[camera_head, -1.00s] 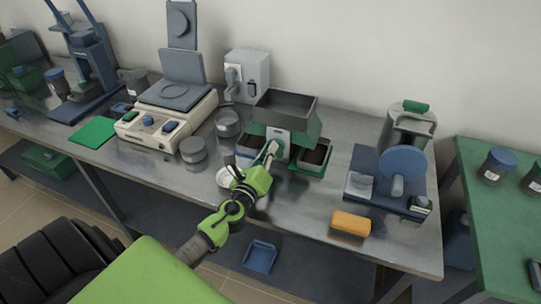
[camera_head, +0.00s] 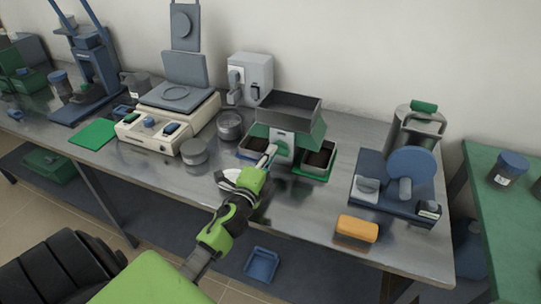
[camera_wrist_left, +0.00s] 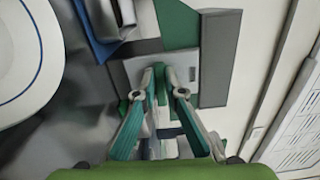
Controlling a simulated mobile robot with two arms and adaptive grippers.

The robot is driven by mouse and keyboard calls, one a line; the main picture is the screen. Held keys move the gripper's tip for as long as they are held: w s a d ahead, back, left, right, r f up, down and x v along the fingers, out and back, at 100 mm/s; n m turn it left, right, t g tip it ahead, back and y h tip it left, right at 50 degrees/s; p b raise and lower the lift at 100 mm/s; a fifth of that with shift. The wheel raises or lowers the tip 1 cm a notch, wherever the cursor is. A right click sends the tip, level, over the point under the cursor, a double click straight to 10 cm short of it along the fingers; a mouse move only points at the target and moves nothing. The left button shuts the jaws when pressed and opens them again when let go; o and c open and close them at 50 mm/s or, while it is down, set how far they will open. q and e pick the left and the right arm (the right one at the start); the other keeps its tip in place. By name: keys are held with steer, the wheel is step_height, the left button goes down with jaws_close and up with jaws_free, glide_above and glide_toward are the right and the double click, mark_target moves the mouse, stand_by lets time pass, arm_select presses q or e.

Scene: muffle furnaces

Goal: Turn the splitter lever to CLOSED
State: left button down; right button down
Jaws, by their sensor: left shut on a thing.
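The splitter is a grey hopper (camera_head: 289,108) on a pale and green body, standing at the middle of the bench with a dark-filled pan on each side of its front. My left gripper (camera_head: 271,150) reaches its front plate. In the left wrist view the two fingertips (camera_wrist_left: 166,76) are shut on the splitter lever, a small green piece (camera_wrist_left: 161,88) against the pale plate (camera_wrist_left: 199,66). The fingers hide most of the lever, and I cannot read any marking of its position. My right gripper is not in view.
A white dish (camera_head: 230,178) lies close beside my left wrist. Round grey containers (camera_head: 194,152) and a beige balance (camera_head: 168,122) stand to the left. A blue device (camera_head: 399,195) and an orange block (camera_head: 356,229) are to the right. The bench front between is clear.

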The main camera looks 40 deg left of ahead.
arm_select(q)
steer(key=shift+n, duration=0.5)
steer(key=c, duration=2.1)
jaws_free()
steer(key=shift+f, duration=0.1)
steer(key=shift+s, duration=0.35)
steer(key=v, duration=1.1)
steer(key=shift+s+d, duration=0.2)
